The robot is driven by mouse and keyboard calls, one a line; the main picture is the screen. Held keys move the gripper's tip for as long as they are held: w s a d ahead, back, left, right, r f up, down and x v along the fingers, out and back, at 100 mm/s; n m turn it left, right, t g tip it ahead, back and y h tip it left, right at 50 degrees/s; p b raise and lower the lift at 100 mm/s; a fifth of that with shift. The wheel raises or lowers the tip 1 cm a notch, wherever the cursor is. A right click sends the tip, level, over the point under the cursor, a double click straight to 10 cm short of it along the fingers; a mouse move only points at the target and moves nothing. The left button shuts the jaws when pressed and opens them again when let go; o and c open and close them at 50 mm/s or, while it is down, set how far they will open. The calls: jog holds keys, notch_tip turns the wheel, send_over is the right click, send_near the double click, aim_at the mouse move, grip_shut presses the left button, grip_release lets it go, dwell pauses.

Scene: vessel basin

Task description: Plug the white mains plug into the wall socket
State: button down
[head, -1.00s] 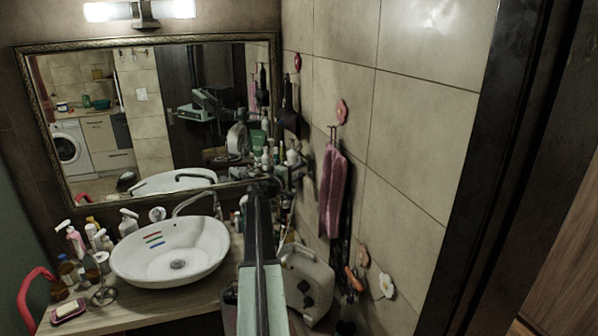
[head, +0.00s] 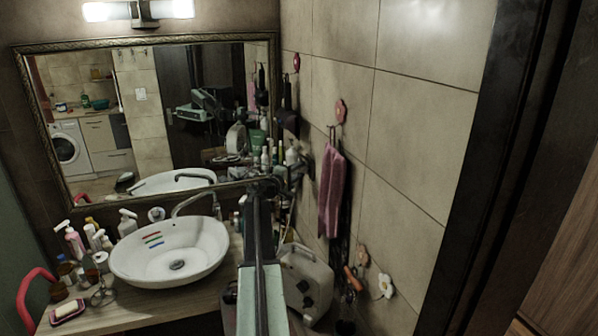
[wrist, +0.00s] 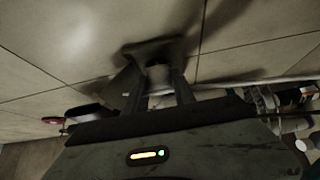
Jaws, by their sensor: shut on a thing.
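My gripper (wrist: 158,88) shows in the wrist view with its two dark fingers close together near the tiled wall. A pale white thing, which looks like the mains plug (wrist: 158,74), sits between the fingertips. Just beyond it is a dark greyish square shape (wrist: 152,50) on the wall, perhaps the socket or its shadow; I cannot tell whether the plug touches it. In the head view my arm reaches away towards the corner beside the mirror and hides most of the gripper. The plug and the wall socket cannot be made out there.
A white basin (head: 200,262) stands on the wooden counter left of my arm, with bottles (head: 75,238) at its far left. A mirror (head: 150,42) hangs behind. Right of my arm are a grey case (head: 305,272), a pink towel (head: 331,195) and wall hooks. Bottles crowd the corner.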

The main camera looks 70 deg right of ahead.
jog(key=shift+s+d, duration=0.4)
jog(key=shift+s, duration=0.1)
dwell(0.6)
jog(key=c, duration=0.9)
grip_release()
jog(key=shift+c, duration=0.2)
jog(key=shift+a, duration=0.1)
jog(key=shift+w+a+f, duration=0.1)
jog(key=shift+w+a, duration=0.05)
jog(key=shift+a, duration=0.05)
jog(key=v, duration=0.7)
jog(key=shift+a, duration=0.1)
